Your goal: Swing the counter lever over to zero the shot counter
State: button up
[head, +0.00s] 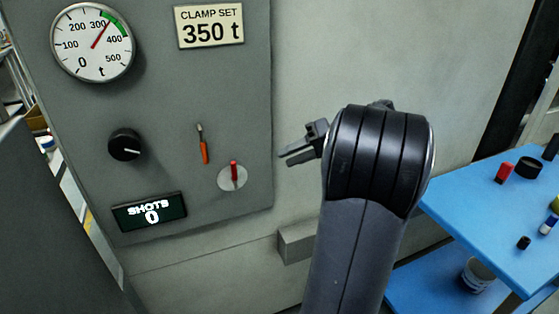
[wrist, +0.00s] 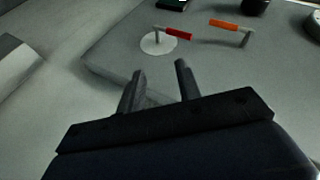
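A red lever (head: 233,174) on a round white disc (head: 225,184) sits low on the grey panel and points up; it also shows in the wrist view (wrist: 178,33). A lever with an orange handle (head: 204,152) hangs down from its grey pivot, up and left of it; it also shows in the wrist view (wrist: 223,23). I cannot tell by label which is the counter lever. The shot counter display (head: 150,213) reads "SHOTS 0". My gripper (head: 285,158) is open and empty, right of the panel's edge, apart from both levers.
A black knob (head: 125,145), a pressure dial (head: 92,42) near 350 and a "CLAMP SET 350 t" plate (head: 210,25) share the panel. A blue table (head: 480,215) with small items stands at the right. The space between gripper and levers looks clear.

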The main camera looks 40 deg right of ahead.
aim_at(234, 171)
dwell(0.4)
jog(key=x, duration=1)
jog(key=shift+w+a+f, duration=0.2)
jog(key=shift+r+p, duration=0.1)
jog(key=shift+p, duration=0.2)
